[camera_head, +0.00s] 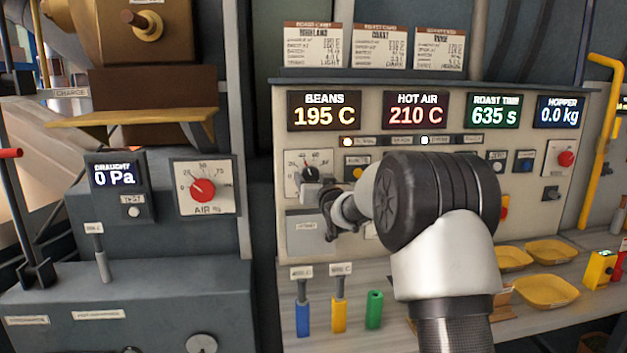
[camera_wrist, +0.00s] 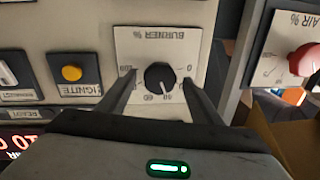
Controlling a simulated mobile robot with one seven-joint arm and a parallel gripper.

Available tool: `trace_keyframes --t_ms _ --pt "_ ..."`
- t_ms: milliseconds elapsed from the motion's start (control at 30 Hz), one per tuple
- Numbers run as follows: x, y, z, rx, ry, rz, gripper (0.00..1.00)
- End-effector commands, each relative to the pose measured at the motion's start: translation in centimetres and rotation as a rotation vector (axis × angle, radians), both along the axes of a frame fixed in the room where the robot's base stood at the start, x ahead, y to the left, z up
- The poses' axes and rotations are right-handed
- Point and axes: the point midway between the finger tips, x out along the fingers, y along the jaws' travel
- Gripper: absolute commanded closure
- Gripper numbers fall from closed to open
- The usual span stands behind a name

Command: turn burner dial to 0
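The burner dial (camera_wrist: 160,77) is a black round knob on a white plate marked BURNER %, upside down in the wrist view. Its pointer side faces the middle of the scale, around the 40 to 60 marks. The 0 mark is at the right in that view. In the head view the dial (camera_head: 310,174) shows just above my fingers. My gripper (camera_wrist: 160,88) is open, with one finger on each side of the dial and a visible gap to it. Whether the fingertips reach the knob's depth is hard to tell.
A yellow IGNITE button (camera_wrist: 71,73) is beside the dial plate. The red AIR % dial (camera_head: 203,190) is on a separate panel to the left. Displays (camera_head: 324,110) are above. A shelf (camera_head: 400,325) below holds colored handles and yellow trays (camera_head: 545,291).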

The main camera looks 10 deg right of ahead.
Motion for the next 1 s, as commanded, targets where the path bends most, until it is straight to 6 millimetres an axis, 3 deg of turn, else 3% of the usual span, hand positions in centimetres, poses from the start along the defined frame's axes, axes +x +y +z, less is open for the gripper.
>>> trace_keyframes --t_ms 33,233,633,1000 --pt "-0.01 0.00 0.01 0.000 0.000 0.000 0.49" --pt "-0.02 0.00 0.01 0.000 0.000 0.000 0.82" --pt "-0.04 -0.03 -0.19 -0.078 -0.001 0.000 0.81" --pt "-0.04 0.06 -0.19 -0.376 -0.003 0.000 0.81"
